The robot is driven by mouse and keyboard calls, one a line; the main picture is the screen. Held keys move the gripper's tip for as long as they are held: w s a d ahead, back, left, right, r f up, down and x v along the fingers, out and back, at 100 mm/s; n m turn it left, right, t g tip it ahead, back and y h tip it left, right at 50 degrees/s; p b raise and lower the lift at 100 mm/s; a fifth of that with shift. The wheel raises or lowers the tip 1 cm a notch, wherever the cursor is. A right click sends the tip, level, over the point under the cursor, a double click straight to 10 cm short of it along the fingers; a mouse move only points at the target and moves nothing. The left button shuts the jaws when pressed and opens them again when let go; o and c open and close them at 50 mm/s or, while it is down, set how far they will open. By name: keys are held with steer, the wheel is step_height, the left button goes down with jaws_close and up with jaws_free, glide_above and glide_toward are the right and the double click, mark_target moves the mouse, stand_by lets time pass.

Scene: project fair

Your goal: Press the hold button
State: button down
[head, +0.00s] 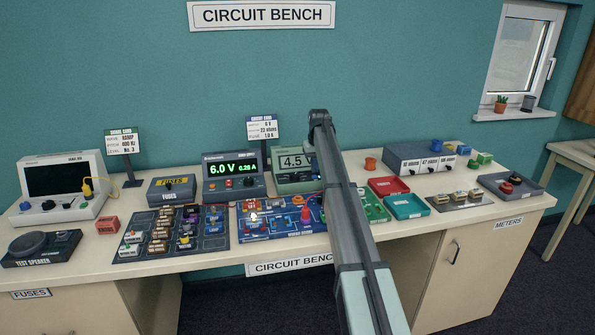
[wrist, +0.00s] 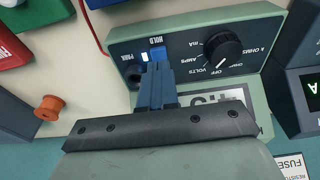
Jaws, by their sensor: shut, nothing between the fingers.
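The green meter (head: 291,183) stands on the bench, its display reading 4.5 in the head view, partly covered by my arm. In the wrist view the meter (wrist: 262,32) appears upside down with a black dial. The blue hold button (wrist: 157,52) sits beside its HOLD label, with a bright white patch at its left. My gripper (wrist: 155,68) is shut and empty, its fingertips right at the button's near edge. I cannot tell whether they touch it. The fingers and gripper body hide part of the button and display. In the head view my arm hides the fingertips.
The power supply (head: 235,184), reading 6.0 V, stands left of the meter. A blue circuit board (head: 283,231) lies in front. Red (head: 388,187) and teal (head: 405,207) trays lie to the right. An orange spool (wrist: 47,108) stands beside the meter.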

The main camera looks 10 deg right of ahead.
step_height(320, 180, up, 8)
stand_by(1.0)
steer(key=shift+r, duration=0.1)
